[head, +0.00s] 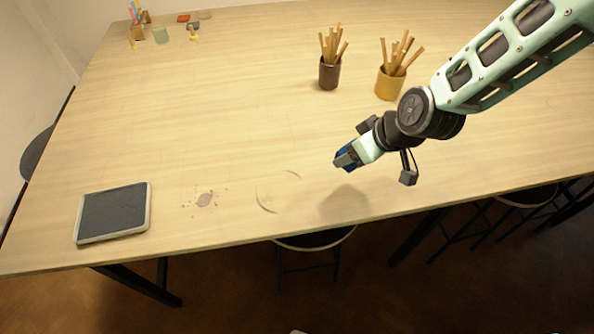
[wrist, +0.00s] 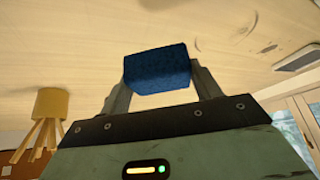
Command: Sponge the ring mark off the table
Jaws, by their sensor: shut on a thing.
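The ring mark (head: 259,200) is a broken, faint dark ring on the pale wooden table (head: 200,120), near its front edge. My gripper (head: 346,158) is above the table, to the right of the ring mark and apart from it. It is shut on a blue sponge (wrist: 157,69), which fills the space between the fingers in the wrist view. The sponge also shows as a small blue block in the head view (head: 343,160). A shadow lies on the table below the gripper.
A greyish splatter stain (head: 205,199) lies left of the ring. A dark slate with a pale frame (head: 113,213) lies further left. A dark cup (head: 329,74) and a yellow cup (head: 388,85), both holding sticks, stand behind.

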